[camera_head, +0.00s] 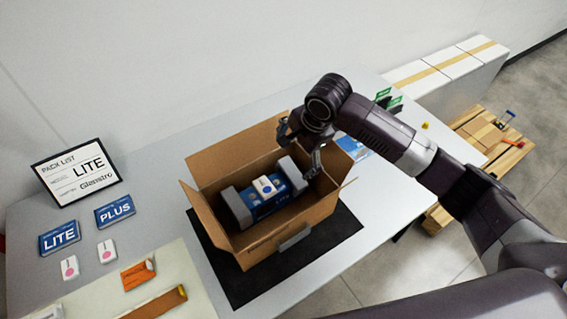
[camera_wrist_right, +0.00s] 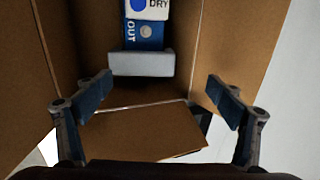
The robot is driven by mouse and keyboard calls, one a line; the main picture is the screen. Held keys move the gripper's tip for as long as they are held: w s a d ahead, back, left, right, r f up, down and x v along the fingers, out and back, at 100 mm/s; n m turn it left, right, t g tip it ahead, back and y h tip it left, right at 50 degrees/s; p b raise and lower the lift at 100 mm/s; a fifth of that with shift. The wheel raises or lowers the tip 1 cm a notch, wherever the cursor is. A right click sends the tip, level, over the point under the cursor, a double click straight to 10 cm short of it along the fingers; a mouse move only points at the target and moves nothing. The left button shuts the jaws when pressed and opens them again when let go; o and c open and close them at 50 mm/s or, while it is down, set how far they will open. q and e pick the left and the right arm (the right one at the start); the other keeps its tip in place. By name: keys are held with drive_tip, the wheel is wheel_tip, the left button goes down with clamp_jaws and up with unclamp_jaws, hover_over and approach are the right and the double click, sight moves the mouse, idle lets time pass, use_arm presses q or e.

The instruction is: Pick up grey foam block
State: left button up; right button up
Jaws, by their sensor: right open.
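Two grey foam blocks sit inside the open cardboard box (camera_head: 262,243), one at each end of a blue pack (camera_head: 272,204). The left grey foam block (camera_head: 236,208) shows clearly. The right grey foam block (camera_head: 293,174) is near my right gripper (camera_head: 314,158), whose fingers are partly hidden by its own arm. In the right wrist view, one grey foam block (camera_wrist_right: 141,64) lies against the end of the blue pack (camera_wrist_right: 145,34), ahead of my right gripper (camera_wrist_right: 162,100). The fingers are wide apart, empty and not touching the block. My left gripper is not in view.
The box stands on a black mat (camera_head: 224,277) with its flaps open; one flap (camera_wrist_right: 140,132) shows between the fingers. A small grey piece (camera_head: 295,238) is at the box's front side.

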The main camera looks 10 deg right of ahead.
sight(293, 172)
drive_tip(key=shift+s+d+f+g+h, duration=0.15)
drive_tip(key=shift+s+d+f, duration=0.1)
drive_tip(key=shift+f, duration=0.4)
drive_tip(key=shift+s+d+f+g+h, duration=0.15)
drive_tip(key=shift+s+f, duration=0.1)
drive_tip(key=shift+f, duration=0.35)
drive_tip(key=f, duration=0.1)
drive_tip(key=f+p, duration=0.2)
drive_tip(key=shift+a+f, duration=0.3)
drive_tip(key=shift+p+x, duration=0.35)
drive_tip(key=shift+x, duration=0.9)
drive_tip(key=shift+w+a+f, duration=0.1)
drive_tip(key=shift+a+f, duration=0.1)
drive_tip(key=shift+f, duration=0.1)
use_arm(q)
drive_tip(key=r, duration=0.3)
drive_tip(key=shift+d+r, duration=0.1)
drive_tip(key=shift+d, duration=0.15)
use_arm(e)
drive_tip(key=shift+f, duration=0.1)
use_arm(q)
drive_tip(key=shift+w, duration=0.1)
use_arm(e)
drive_tip(key=c, duration=0.8)
